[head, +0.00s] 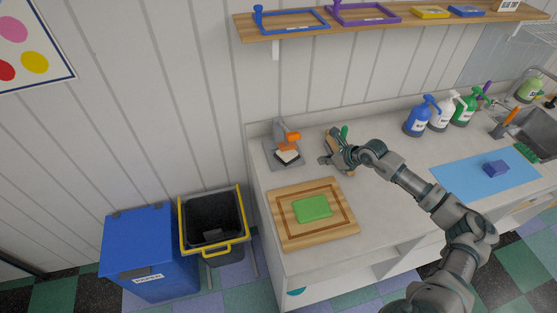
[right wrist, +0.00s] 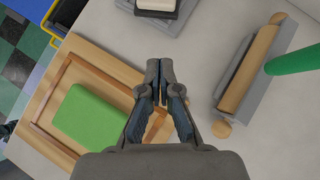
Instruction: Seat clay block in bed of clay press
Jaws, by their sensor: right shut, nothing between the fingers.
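A green block (head: 313,209) lies flat on a wooden board (head: 347,235); it also shows at left in the right wrist view (right wrist: 92,121). A small device with an orange handle (head: 292,137) stands on a grey base behind the board, with a pale-topped dark piece at its front (right wrist: 157,6). A wooden roller (right wrist: 250,68) lies on a grey bed beside a green handle (right wrist: 295,61). I cannot tell for sure which is the clay press or the clay block. My right gripper (head: 325,160) is shut and empty, above the counter between board and roller. My left gripper is out of view.
A blue mat (head: 465,178) with a small blue block (head: 496,168) lies at right. Blue, white and green bottles (head: 420,118) stand near the sink (head: 538,128). A blue bin (head: 145,250) and a yellow-rimmed bin (head: 212,217) stand left of the counter. A shelf (head: 395,22) hangs above.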

